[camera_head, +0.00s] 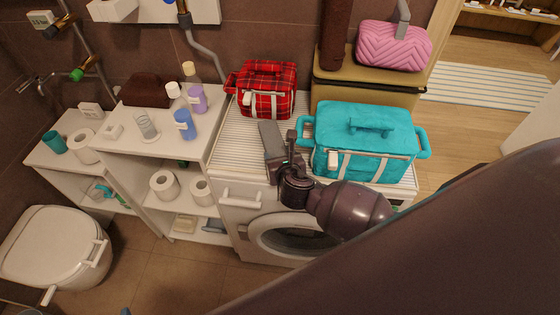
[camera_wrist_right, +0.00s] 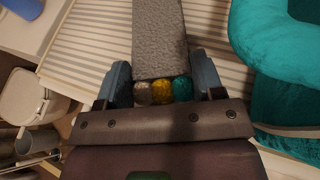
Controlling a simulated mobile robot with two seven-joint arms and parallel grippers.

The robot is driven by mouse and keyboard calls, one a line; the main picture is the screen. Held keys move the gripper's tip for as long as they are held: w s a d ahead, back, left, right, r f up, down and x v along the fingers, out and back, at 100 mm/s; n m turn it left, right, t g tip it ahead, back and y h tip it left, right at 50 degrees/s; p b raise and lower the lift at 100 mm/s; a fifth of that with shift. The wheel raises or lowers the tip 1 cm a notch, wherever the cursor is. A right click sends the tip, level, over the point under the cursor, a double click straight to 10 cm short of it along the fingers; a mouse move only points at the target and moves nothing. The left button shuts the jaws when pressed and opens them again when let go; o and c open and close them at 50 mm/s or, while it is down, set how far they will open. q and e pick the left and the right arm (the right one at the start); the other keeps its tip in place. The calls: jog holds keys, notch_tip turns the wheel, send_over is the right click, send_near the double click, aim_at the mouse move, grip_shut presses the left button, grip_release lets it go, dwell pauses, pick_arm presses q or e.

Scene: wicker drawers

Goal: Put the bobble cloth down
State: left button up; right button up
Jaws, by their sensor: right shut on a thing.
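The bobble cloth (camera_head: 270,137) is a grey strip above the slatted white top (camera_head: 229,130) of the washing machine. The wrist view shows the grey cloth (camera_wrist_right: 160,35) with silver, yellow and teal bobbles along its near end. My right gripper (camera_head: 279,166) is shut on that end; its two fingers (camera_wrist_right: 162,82) flank the bobbles. The cloth stretches away from the gripper, over the slats between the red plaid bag and the teal bag. I cannot tell whether its far end touches the slats. My left gripper is not in view.
The red plaid bag (camera_head: 266,89) stands behind the cloth, and the teal bag (camera_head: 366,142) stands close on its right. Bottles (camera_head: 183,121) stand on the white shelf unit to the left. Bare slats show left of the cloth. A pink bag (camera_head: 394,46) sits farther back.

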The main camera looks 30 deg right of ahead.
jog(key=o, duration=1.4)
